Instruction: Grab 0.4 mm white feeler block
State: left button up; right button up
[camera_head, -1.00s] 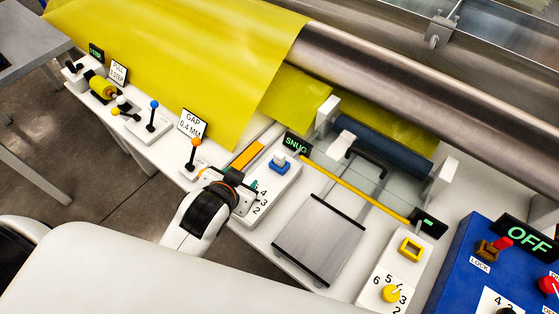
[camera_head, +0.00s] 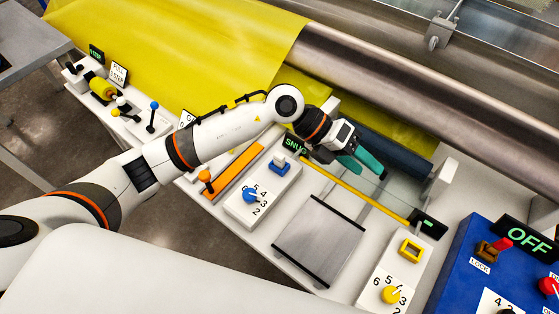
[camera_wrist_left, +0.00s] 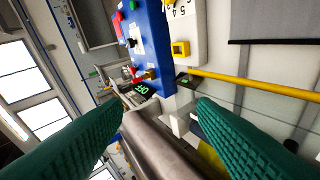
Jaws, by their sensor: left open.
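I cannot make out the white feeler block for certain in either current view. The area at the left end of the dark blue roller (camera_head: 400,150) is partly covered by my left arm. My left gripper (camera_head: 368,168) has two teal fingers, spread apart with nothing between them. It hangs over the glass-like plate in front of the roller. In the left wrist view the open fingers (camera_wrist_left: 158,112) show large, with a metal roller (camera_wrist_left: 160,150) beyond them. My right gripper is not in view.
A yellow bar (camera_head: 352,188) runs below the gripper. Near it are a blue-knob dial (camera_head: 250,195), a grey plate (camera_head: 319,240), a yellow-knob dial (camera_head: 391,295) and a blue control box (camera_head: 465,255). Yellow sheet (camera_head: 190,50) and a large metal roller (camera_head: 420,90) lie behind.

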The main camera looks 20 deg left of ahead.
pick_arm(q)
jog(key=w+a+f+y, duration=0.2)
jog(key=a+y, duration=0.2)
jog(key=a, duration=0.1)
jog(key=w+a+f+y, duration=0.3)
jog(key=a, duration=0.2)
jog(key=t+y+p, duration=0.1)
jog(key=y+p, duration=0.1)
jog(key=y, duration=0.3)
send_over(279, 155)
jog(key=shift+n, duration=0.4)
jog(key=f, duration=0.5)
jog(key=shift+d, duration=0.2)
notch_tip(279, 155, down, 5)
jog(key=shift+s+a+r+p, duration=0.1)
jog(key=shift+p, duration=0.4)
jog(key=shift+f, duration=0.65)
jog(key=c, duration=1.1)
